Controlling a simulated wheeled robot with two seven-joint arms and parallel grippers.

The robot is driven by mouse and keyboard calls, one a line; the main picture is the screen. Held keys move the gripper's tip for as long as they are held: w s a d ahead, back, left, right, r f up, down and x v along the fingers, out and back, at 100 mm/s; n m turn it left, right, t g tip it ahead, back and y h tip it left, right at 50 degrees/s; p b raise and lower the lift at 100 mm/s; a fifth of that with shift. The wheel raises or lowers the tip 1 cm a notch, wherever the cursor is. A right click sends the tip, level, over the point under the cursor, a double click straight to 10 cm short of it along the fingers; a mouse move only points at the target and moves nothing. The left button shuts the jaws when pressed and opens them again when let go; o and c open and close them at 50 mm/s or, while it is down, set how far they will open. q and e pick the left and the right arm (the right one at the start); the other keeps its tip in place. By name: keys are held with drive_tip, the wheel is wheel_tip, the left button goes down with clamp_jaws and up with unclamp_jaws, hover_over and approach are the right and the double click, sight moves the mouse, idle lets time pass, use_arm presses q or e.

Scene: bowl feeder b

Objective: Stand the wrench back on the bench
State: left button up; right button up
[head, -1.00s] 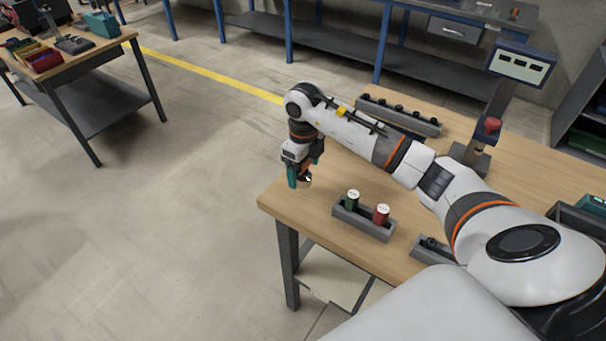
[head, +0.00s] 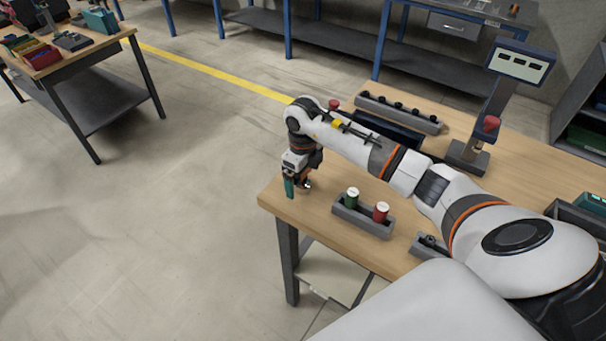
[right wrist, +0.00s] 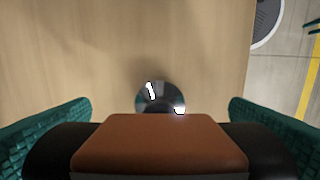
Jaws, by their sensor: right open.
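My right gripper (head: 295,187) is low over the near left corner of the wooden bench (head: 335,170). In the right wrist view its two green fingers stand wide apart. A shiny rounded metal piece (right wrist: 160,97) lies between and beyond them, with a faint shadow on the wood; it also shows as a small bright piece beside the fingers in the head view (head: 306,184). I cannot tell whether it is the wrench, nor whether it is upright. No full wrench shape is visible. My left gripper is out of view.
A grey holder (head: 362,218) carries a green cylinder (head: 351,198) and a red cylinder (head: 381,212). A long grey rack (head: 400,113) lies at the back, beside a post with a display (head: 521,62). The bench edge and floor are close to the gripper.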

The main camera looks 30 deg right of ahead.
drive_tip(key=shift+r, duration=0.35)
wheel_tip(320, 180, up, 10)
drive_tip(key=b, duration=0.3)
drive_tip(key=shift+r, duration=0.75)
